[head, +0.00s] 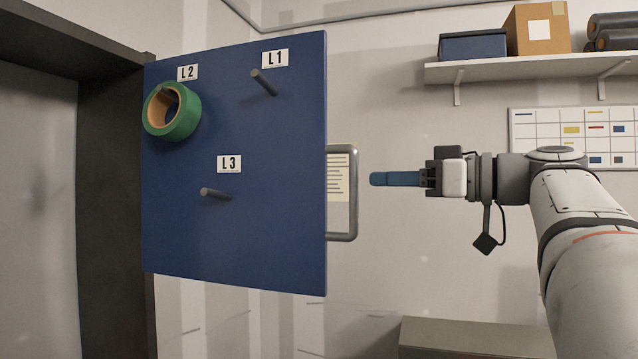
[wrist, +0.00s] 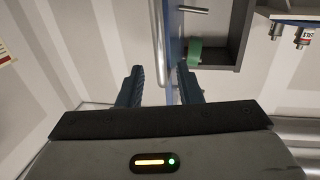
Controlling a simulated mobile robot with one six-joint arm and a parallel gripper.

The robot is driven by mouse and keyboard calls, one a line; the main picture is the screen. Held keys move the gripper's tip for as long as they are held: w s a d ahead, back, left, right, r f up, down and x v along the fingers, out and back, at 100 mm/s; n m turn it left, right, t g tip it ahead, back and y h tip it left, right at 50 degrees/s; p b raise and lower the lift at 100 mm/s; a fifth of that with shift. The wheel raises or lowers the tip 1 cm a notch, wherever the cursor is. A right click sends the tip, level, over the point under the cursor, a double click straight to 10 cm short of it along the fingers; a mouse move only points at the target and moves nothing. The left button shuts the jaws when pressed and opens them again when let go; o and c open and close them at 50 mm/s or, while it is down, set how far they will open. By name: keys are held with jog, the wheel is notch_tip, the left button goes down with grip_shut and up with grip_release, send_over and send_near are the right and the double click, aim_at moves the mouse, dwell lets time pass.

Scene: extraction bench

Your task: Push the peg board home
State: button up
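The blue peg board (head: 270,220) stands out from the wall at an angle, its left side by a dark upright frame. It has pegs labelled L1, L2 and L3. A green tape roll (head: 187,119) hangs on the L2 peg; L1 and L3 are bare. A grey bar handle (head: 354,200) shows past the board's right edge. My gripper (head: 374,179) is just right of the handle, apart from it, pointing left. In the wrist view its fingers (wrist: 159,85) are open and empty, with the handle (wrist: 158,35) and the board's edge (wrist: 173,55) ahead between them.
A dark frame (head: 110,190) stands at the left. A shelf (head: 540,69) with boxes and rolls is high at the right, above a wall chart (head: 570,140). A low grey box top (head: 470,335) is below my arm. A notice sheet (head: 338,178) shows behind the handle.

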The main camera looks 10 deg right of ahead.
jog(key=p+x, duration=0.1)
jog(key=x, duration=0.5)
jog(key=shift+w+a, duration=0.2)
grip_shut()
dwell(0.4)
